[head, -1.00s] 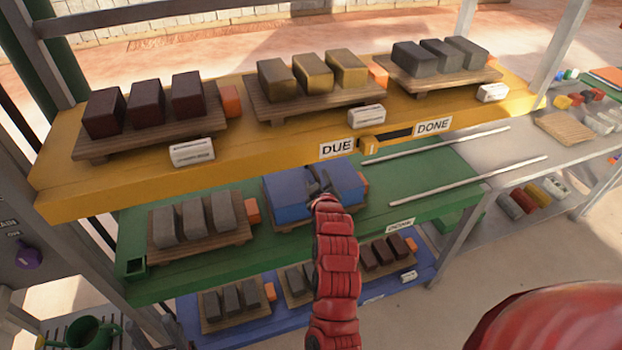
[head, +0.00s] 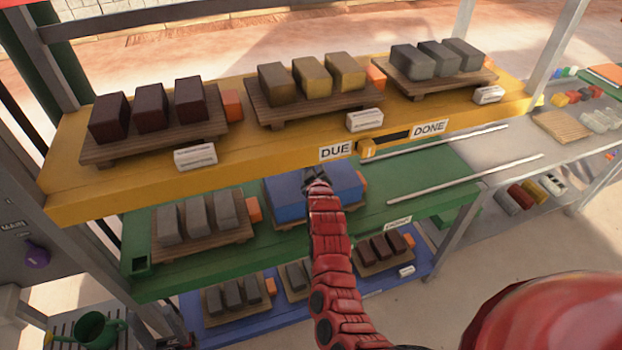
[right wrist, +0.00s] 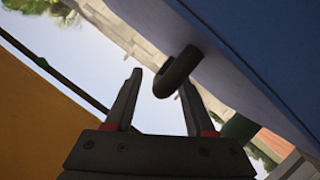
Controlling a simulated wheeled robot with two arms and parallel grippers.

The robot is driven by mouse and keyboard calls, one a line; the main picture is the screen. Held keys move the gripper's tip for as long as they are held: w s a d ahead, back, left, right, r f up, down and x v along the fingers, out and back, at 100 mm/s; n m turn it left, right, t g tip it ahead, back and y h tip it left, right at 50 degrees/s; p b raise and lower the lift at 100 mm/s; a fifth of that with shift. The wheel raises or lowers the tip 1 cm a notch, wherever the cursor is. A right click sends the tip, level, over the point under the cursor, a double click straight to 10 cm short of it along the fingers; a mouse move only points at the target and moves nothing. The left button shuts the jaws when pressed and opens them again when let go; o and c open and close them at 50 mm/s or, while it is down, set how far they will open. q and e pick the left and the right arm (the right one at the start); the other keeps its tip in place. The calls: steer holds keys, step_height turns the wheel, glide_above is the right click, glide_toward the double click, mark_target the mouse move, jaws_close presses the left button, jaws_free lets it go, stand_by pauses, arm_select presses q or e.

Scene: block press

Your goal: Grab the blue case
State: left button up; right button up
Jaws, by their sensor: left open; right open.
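The blue case (head: 288,200) lies on the green middle shelf, under the front edge of the yellow shelf. The handle stands out from a large blue surface (right wrist: 262,45), which looks like the case. I cannot tell whether the fingers touch the handle. The arm hides part of the case's front.
The yellow shelf (head: 250,167) overhangs the case and carries trays of blocks. A tray of grey blocks (head: 197,222) stands left of the case on the green shelf (head: 425,180). Two pale rails (head: 465,178) run to the right. More blocks sit on the blue shelf below.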

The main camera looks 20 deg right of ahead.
steer(key=shift+w+f, duration=0.15)
steer(key=shift+w, duration=0.15)
jaws_close()
stand_by(1.3)
